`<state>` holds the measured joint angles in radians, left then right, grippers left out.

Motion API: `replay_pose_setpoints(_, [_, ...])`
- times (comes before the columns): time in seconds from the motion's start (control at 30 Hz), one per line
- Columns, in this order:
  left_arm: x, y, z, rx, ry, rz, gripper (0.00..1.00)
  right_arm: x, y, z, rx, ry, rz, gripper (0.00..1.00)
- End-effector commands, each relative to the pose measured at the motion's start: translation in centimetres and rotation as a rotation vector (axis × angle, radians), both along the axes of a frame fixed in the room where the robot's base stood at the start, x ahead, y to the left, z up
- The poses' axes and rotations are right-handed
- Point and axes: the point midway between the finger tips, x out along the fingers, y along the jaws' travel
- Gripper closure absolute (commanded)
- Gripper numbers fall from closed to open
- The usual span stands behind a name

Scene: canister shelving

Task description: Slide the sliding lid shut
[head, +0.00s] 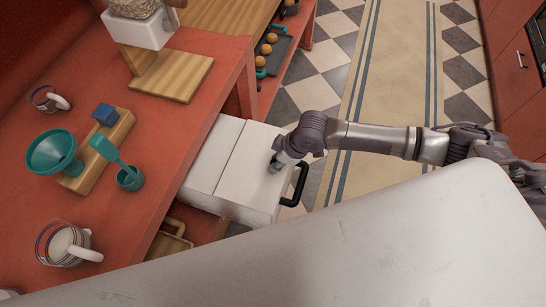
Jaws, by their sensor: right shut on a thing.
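A white bin (205,168) sits below the red counter and sticks out past its front edge, with a black handle (295,185) on its outer end. Its top is covered by white panels with a seam across them; the outer panel looks like the sliding lid (247,177). I cannot tell how far the lid is open. My right gripper (277,163) reaches in from the right and is shut on the lid near its outer end, with its fingertips partly hidden by the wrist. My left gripper is not in view.
A wooden tray (172,243) lies beside the bin. A striped rug (375,75) covers the open floor.

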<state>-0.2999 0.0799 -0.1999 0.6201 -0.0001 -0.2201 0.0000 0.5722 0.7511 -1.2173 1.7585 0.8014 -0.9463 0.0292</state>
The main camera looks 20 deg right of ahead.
Motion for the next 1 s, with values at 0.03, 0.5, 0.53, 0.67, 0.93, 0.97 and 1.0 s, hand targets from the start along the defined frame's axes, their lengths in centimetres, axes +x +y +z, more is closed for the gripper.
replay_pose_setpoints(0.03, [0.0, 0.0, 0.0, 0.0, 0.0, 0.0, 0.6, 0.0, 0.0, 0.0, 0.0, -0.002, 0.001, 1.0])
replay_pose_setpoints(0.5, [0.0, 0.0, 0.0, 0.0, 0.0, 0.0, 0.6, 0.0, 0.0, 0.0, -0.001, -0.001, 0.0, 0.45])
replay_pose_setpoints(0.53, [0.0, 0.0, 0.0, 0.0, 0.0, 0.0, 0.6, 0.0, 0.0, 0.0, -0.001, -0.001, 0.0, 0.45])
replay_pose_setpoints(0.67, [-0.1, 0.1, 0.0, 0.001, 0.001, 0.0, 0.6, 0.0, -0.2, 0.5, 0.0, -0.001, 0.0, 0.45])
replay_pose_setpoints(0.93, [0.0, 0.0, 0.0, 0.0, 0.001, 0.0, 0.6, -1.1, -1.7, 5.0, 0.0, -0.004, 0.001, 0.45])
replay_pose_setpoints(0.97, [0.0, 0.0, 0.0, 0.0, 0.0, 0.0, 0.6, -1.3, -1.9, 5.6, -0.001, -0.003, 0.001, 0.45])
replay_pose_setpoints(1.0, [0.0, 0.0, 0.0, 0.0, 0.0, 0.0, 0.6, -1.5, -2.2, 6.4, 0.0, -0.004, 0.0, 0.45])
